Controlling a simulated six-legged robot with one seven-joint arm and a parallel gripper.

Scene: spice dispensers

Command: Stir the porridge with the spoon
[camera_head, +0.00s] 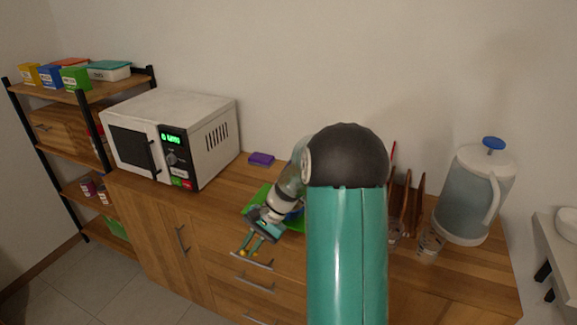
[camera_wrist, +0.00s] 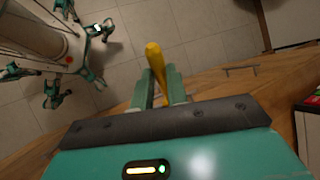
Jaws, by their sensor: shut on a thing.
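My gripper (camera_head: 249,246) is in front of the counter's front edge, over the drawers, in the head view. In the wrist view my gripper (camera_wrist: 158,82) is shut on a yellow handle-like thing (camera_wrist: 153,55), which looks like the spoon's handle. It sticks out past the fingertips. The spoon's bowl end is not seen. A green tray or mat (camera_head: 257,197) lies on the counter behind my gripper, partly covered by my arm. A blue thing (camera_head: 294,214), perhaps a bowl, shows on it beside my arm. No porridge can be made out.
A white microwave (camera_head: 220,135) stands on the counter's left, with a purple sponge-like block (camera_head: 261,159) beside it. At right are a wooden rack (camera_head: 416,200), small glasses (camera_head: 431,243) and a clear dispenser (camera_head: 470,195) with a blue knob. A shelf (camera_head: 85,90) stands far left.

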